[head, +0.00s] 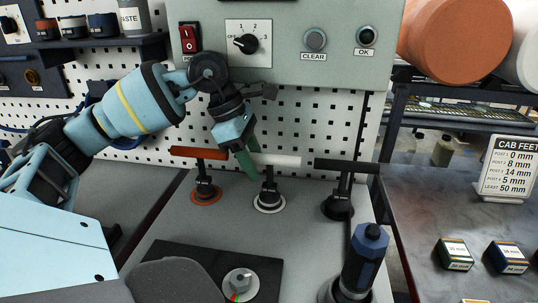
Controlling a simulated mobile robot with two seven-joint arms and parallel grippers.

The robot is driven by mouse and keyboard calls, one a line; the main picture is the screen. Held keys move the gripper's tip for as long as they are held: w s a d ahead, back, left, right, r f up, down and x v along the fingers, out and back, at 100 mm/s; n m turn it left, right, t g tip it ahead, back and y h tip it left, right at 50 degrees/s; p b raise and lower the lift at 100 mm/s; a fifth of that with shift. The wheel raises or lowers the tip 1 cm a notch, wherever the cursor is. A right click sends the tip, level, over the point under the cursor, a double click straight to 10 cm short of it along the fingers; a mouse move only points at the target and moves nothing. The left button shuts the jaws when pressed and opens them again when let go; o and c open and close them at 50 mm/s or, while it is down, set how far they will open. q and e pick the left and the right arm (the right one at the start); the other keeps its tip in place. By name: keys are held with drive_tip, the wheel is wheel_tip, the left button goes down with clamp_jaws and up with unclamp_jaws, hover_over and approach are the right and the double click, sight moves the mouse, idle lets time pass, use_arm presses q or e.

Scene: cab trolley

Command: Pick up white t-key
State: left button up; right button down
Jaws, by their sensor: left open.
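The white T-key (285,160) stands upright in the middle of a row of three. Its white crossbar sits on a dark stem above a white-ringed base (269,203) on the grey bench top. My left gripper (248,164) is open and points down, its green fingers at the left end of the white crossbar. The fingers overlap that end in the picture; whether they touch it I cannot tell. Nothing shows held.
An orange T-key (199,153) stands close on the left, a black T-key (347,166) on the right. A blue-topped tool (368,248) stands front right. A dark plate (190,262) with a round dial (240,284) lies in front. A grey control panel (290,60) hangs behind.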

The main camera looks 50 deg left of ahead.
sight(275, 164)
use_arm(q)
drive_tip(key=w+d, duration=0.1)
drive_tip(key=w+d+p, duration=0.1)
drive_tip(key=d, duration=0.1)
drive_tip(key=shift+w+d+r, duration=0.1)
drive_tip(key=shift+w+r, duration=0.05)
drive_tip(key=shift+w, duration=0.15)
drive_tip(key=shift+w+d+f, duration=0.15)
drive_tip(key=shift+f, duration=0.5)
clamp_jaws()
